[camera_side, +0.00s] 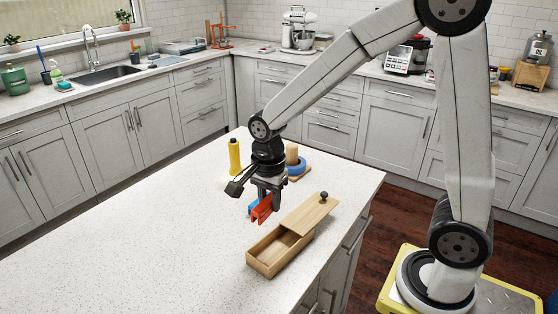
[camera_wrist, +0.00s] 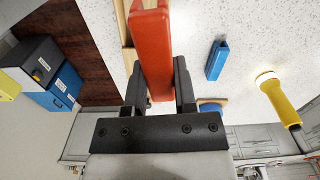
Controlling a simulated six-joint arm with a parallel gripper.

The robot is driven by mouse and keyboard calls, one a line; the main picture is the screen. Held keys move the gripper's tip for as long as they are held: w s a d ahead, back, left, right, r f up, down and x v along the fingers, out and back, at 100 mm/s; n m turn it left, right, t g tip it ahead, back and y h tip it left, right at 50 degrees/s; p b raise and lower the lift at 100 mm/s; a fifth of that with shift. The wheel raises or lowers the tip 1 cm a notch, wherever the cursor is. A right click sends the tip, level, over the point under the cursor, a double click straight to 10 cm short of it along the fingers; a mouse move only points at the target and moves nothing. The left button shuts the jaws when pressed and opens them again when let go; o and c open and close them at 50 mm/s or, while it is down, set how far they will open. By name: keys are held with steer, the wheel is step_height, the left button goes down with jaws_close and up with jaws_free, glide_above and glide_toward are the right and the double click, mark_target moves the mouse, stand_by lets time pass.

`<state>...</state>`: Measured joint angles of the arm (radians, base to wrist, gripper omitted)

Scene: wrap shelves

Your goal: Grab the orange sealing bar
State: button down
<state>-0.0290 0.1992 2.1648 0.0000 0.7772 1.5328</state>
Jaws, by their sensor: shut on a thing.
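The orange sealing bar (camera_wrist: 150,45) is between the two fingers of my gripper (camera_wrist: 158,85) in the wrist view, and the fingers are shut on it. In the side view the orange bar (camera_side: 262,211) hangs below my gripper (camera_side: 269,199), over the island worktop. I cannot tell how far it is above the surface. A blue bar (camera_side: 253,207) lies on the worktop just behind and left of it; the blue bar (camera_wrist: 216,60) lies apart to the right in the wrist view.
A wooden box (camera_side: 272,256) with its lid (camera_side: 309,212) slid partly off stands in front and right of my gripper. The worktop's left part (camera_side: 130,230) is clear.

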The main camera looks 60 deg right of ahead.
steer(key=shift+s+r, duration=0.25)
steer(key=shift+s, duration=0.3)
